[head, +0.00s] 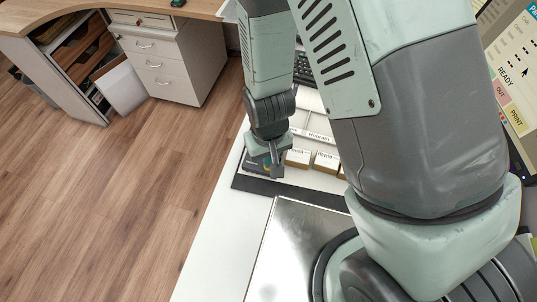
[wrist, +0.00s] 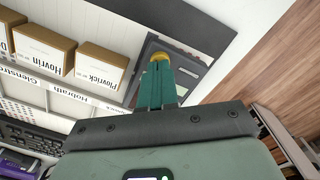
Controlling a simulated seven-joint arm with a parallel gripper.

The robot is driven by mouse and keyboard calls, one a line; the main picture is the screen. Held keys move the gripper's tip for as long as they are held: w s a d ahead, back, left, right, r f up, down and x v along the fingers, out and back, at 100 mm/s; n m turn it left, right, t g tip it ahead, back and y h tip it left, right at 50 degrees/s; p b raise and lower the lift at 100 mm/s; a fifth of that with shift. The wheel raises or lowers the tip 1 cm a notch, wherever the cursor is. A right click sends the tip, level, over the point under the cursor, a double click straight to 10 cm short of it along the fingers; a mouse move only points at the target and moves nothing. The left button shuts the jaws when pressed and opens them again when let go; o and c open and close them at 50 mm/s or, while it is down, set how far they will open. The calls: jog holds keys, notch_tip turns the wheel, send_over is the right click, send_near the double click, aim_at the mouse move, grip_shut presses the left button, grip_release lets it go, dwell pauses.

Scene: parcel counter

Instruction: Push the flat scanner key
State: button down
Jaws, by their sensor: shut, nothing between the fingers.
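A dark grey scanner device (wrist: 188,68) lies on the counter beyond my fingers in the wrist view. In the head view the scanner (head: 256,167) shows at the dark mat's edge, partly hidden by my gripper (head: 276,168). My gripper's green fingers (wrist: 158,78) are together and empty, pointing at the scanner. A yellow rounded piece (wrist: 159,57), seemingly the scanner's key, shows right at the fingertips. The fingers cover part of it. I cannot tell whether they touch it or whether it is pressed in.
Small labelled boxes (wrist: 102,66) stand beside the scanner, near a white labelled rack (wrist: 60,98). A keyboard (head: 304,70) lies farther back. A screen (head: 515,75) stands at right. A metal plate (head: 290,235) lies in front. The counter's left edge drops to wooden floor (head: 130,200).

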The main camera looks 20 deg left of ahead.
jog(key=shift+f, duration=0.55)
dwell(0.4)
jog(key=shift+r, duration=0.75)
jog(key=shift+w+a+r, duration=0.1)
jog(key=shift+r, duration=2.05)
dwell(0.5)
jog(key=shift+r, duration=1.7)
dwell(0.9)
